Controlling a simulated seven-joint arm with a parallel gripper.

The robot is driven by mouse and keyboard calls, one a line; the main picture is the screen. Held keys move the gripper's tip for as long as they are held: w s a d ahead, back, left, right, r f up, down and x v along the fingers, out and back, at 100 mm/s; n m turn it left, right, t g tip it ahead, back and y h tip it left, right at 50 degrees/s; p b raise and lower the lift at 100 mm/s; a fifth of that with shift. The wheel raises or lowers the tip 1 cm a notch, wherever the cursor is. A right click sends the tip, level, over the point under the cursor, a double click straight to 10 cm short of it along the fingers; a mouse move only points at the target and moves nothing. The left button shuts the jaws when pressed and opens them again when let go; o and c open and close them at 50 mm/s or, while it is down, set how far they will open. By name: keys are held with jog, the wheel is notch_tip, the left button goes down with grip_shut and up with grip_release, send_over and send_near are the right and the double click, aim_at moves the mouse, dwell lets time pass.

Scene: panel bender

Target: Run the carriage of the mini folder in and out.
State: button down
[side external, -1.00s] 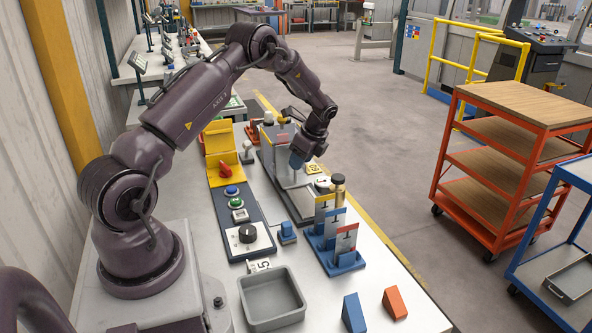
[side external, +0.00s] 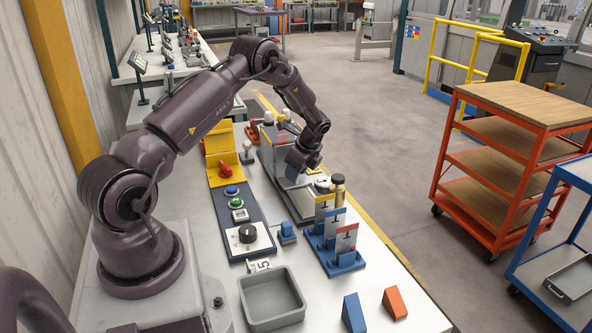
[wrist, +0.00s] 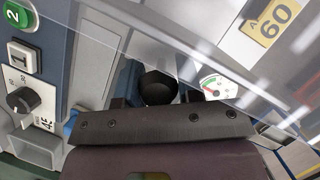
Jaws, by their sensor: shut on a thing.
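The mini folder (side external: 267,152) stands on the bench, a grey machine with upright posts at its far end. In the side view my gripper (side external: 299,172) is low at its near end, and the wrist hides the fingers and what they hold. In the wrist view a round black knob (wrist: 158,88) sits between the short fingers of my gripper (wrist: 158,100), which is shut on it. A blue part shows just left of the knob. How far out the carriage stands is hard to tell, as the arm covers much of it.
A clear guard sheet (wrist: 200,50) crosses the wrist view. A dial gauge (wrist: 214,85) lies right of the knob. The control panel (side external: 240,217), blue rack (side external: 336,258) and grey tray (side external: 271,300) stand nearby. The front of the bench holds blue and orange wedges.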

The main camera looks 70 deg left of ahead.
jog(key=d, duration=0.8)
jog(key=c, duration=1.1)
grip_release()
jog(key=shift+r, duration=0.1)
jog(key=v, duration=1.2)
jog(key=shift+d+r, duration=0.1)
jog(key=shift+r, duration=0.3)
